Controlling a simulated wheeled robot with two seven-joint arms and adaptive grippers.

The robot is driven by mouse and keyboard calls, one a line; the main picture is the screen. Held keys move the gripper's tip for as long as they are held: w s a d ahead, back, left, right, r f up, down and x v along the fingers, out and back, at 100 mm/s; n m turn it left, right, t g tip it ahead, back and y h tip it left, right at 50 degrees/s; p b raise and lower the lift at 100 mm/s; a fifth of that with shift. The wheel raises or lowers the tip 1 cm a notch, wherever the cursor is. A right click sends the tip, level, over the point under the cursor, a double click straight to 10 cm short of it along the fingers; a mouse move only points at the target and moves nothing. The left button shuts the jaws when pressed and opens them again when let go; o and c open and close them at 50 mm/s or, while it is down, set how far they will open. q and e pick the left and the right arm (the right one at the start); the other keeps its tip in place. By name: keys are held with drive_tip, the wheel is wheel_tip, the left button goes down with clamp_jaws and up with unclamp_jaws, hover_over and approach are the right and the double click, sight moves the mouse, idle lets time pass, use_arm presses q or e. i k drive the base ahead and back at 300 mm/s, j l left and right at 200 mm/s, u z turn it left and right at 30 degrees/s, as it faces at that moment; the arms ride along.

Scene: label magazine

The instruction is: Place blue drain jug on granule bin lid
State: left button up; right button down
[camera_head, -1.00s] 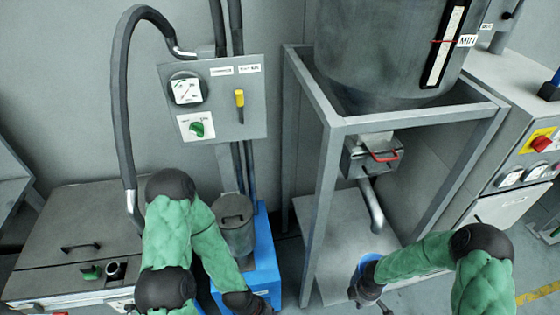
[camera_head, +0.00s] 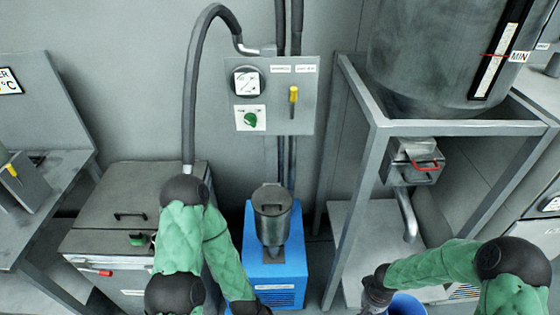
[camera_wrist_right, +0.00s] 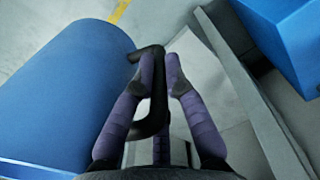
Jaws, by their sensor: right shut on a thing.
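The blue drain jug (camera_head: 405,305) shows in the head view at the bottom edge, partly cut off. In the right wrist view its blue body (camera_wrist_right: 65,90) fills the left side, with its black handle (camera_wrist_right: 152,125). My right gripper (camera_wrist_right: 160,72) is shut on that handle. In the head view it shows at the bottom (camera_head: 376,300), left of the jug. The granule bin lid (camera_head: 140,195) is the flat grey top with a black handle at the left, and nothing stands on it. My left gripper (camera_head: 248,307) is at the bottom edge; its fingers are out of frame.
A blue unit (camera_head: 275,270) with a grey canister (camera_head: 272,215) stands between the bin and the grey frame (camera_head: 375,125) under the large hopper. A hose (camera_head: 188,100) runs down to the bin. A grey bench (camera_head: 45,190) is at far left.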

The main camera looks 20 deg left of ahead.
sight(141, 200)
drive_tip(key=j+u, duration=0.1)
drive_tip(key=u, duration=0.3)
drive_tip(key=j+u, duration=0.1)
drive_tip(key=u, duration=0.25)
drive_tip(key=j+u, duration=0.1)
drive_tip(key=u, duration=0.3)
drive_tip(key=j+u, duration=0.15)
drive_tip(key=u, duration=0.25)
